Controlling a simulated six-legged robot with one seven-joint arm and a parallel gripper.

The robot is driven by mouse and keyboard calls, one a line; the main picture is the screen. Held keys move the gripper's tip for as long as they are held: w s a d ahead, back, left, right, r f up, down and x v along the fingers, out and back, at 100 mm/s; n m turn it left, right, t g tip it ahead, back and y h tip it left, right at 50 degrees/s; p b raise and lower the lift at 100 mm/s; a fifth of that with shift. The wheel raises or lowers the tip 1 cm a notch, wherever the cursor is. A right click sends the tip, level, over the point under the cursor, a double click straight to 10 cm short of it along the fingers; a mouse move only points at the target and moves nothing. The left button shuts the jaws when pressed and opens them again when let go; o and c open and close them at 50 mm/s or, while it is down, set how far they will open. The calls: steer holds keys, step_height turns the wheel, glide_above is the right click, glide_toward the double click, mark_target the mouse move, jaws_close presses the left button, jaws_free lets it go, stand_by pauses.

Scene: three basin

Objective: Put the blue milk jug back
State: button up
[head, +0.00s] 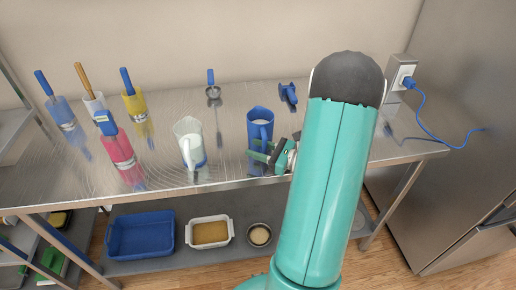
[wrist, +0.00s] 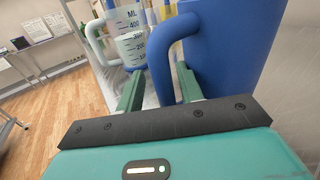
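My gripper (head: 264,155) is at the jug's near side, low by the handle. In the wrist view my gripper (wrist: 158,85) has its fingers apart, one on each side of the handle, with a gap showing. I cannot tell whether either finger touches it.
A clear measuring jug (head: 189,145) with white contents stands left of the blue jug. Red (head: 120,148), yellow (head: 136,107) and other tool-holding containers stand farther left. A blue item (head: 288,92) and a strainer (head: 212,92) lie behind. A blue basin (head: 140,235) is on the lower shelf.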

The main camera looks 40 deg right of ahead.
steer(key=shift+s+d+r, duration=0.1)
steer(key=shift+r, duration=0.05)
steer(key=v, duration=1.1)
steer(key=shift+s, duration=0.35)
steer(key=w+a+r+n+g+y, duration=0.25)
steer(key=a+n+g, duration=0.45)
steer(key=a, duration=0.4)
steer(key=w+a+r+n+g+y, duration=0.15)
steer(key=a+r+n+g, duration=0.25)
steer(key=a+n+g, duration=0.5)
steer(key=s+a+r+n+t+h, duration=0.1)
steer(key=a+r+n+t+h, duration=0.1)
steer(key=a+r+n+h, duration=0.2)
steer(key=s+a+r+n+t+h, duration=0.2)
steer(key=a+n+h, duration=0.4)
steer(key=a+n, duration=0.3)
steer(key=shift+s+r+n+t+h, duration=0.3)
steer(key=shift+r+n+t+h, duration=0.15)
steer(key=shift+r+n, duration=0.75)
